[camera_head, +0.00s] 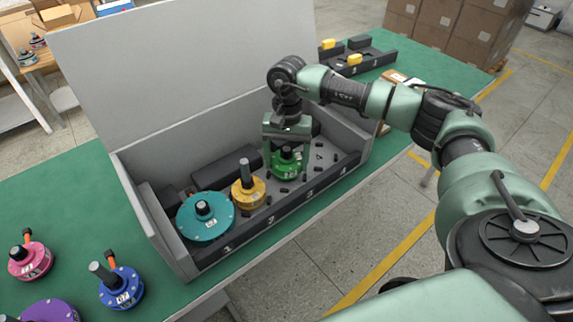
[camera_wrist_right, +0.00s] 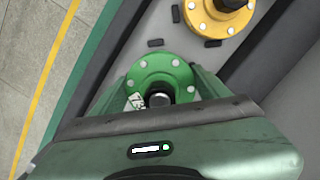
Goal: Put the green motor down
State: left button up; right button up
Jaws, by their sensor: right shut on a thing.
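The green motor (camera_head: 287,163) is inside the grey box, at the third numbered place, right of the yellow motor. My right gripper (camera_head: 286,152) is above it with its fingers around it, shut on it. In the right wrist view the green motor (camera_wrist_right: 160,82) sits between the two fingers (camera_wrist_right: 163,90), its dark shaft partly under the gripper body. It looks at or very near the box floor; I cannot tell whether it touches. My left gripper is not in view.
The yellow motor (camera_head: 248,190) and teal motor (camera_head: 205,217) stand in the box (camera_head: 135,205). The fourth place (camera_head: 325,152) is free. Pink (camera_head: 29,260), blue (camera_head: 120,287) and purple (camera_head: 50,312) motors stand on the green table (camera_head: 75,222) at left. A raised lid (camera_head: 170,70) stands behind.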

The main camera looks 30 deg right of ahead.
notch_tip(320, 180, down, 2)
jog(key=shift+f, duration=0.1)
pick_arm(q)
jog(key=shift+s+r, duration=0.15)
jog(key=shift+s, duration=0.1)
pick_arm(e)
jog(key=shift+f, duration=0.1)
jog(key=o, duration=2.1)
